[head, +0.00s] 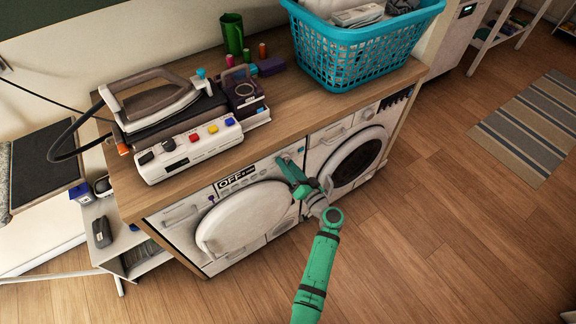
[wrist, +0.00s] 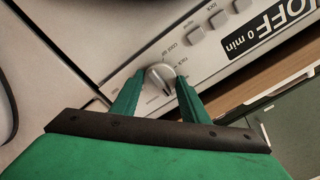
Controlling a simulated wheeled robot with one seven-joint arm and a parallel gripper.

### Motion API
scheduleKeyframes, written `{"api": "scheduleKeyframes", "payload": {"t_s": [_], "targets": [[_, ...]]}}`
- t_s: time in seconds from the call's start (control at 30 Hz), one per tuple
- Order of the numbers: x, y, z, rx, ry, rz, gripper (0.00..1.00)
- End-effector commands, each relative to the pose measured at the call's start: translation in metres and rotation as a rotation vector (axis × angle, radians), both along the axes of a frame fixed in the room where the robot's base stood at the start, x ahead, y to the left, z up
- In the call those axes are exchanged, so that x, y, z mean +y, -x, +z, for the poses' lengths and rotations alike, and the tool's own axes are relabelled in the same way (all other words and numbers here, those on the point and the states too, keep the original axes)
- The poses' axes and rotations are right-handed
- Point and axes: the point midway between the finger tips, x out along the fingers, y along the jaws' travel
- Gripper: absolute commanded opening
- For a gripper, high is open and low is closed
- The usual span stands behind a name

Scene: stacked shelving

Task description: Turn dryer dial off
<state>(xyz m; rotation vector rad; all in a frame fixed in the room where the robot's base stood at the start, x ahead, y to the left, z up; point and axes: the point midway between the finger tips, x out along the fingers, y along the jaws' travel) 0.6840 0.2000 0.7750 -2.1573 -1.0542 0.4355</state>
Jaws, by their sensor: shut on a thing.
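The dryer (head: 255,210) is the left of two white front-loading machines under a wooden counter. Its display (head: 236,179) reads "OFF"; in the wrist view the display (wrist: 280,27) reads "OFF 0 min". The round silver dial (wrist: 160,76) is on the panel, with small lettering around it. My gripper (wrist: 157,88) is shut on the dial, one green finger at each side. In the head view my gripper (head: 289,168) is at the right end of the dryer's panel, and the dial is largely hidden there.
A second machine (head: 352,160) stands to the right. The counter (head: 290,110) holds an iron (head: 155,98), a control box (head: 190,150), a green cup (head: 232,33) and a teal basket (head: 365,55). The wooden floor (head: 430,230) in front is clear up to a striped rug (head: 530,125).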

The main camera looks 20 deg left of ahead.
Motion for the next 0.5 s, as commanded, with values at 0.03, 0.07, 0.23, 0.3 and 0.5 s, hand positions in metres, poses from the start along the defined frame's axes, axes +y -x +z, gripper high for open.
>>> {"api": "scheduleKeyframes", "payload": {"t_s": [0.03,0.07,0.23,0.3,0.5], "targets": [[-0.0013,-0.0009,-0.0001,0.000,0.001,-0.004,0.18],[-0.0014,-0.0008,-0.0001,0.000,0.001,-0.004,0.18],[-0.0011,-0.0006,-0.0001,0.000,0.000,-0.003,0.60],[-0.0009,-0.0005,-0.0001,0.001,0.000,-0.002,0.60],[-0.0022,0.0009,-0.0002,0.001,-0.001,-0.001,0.60]]}}
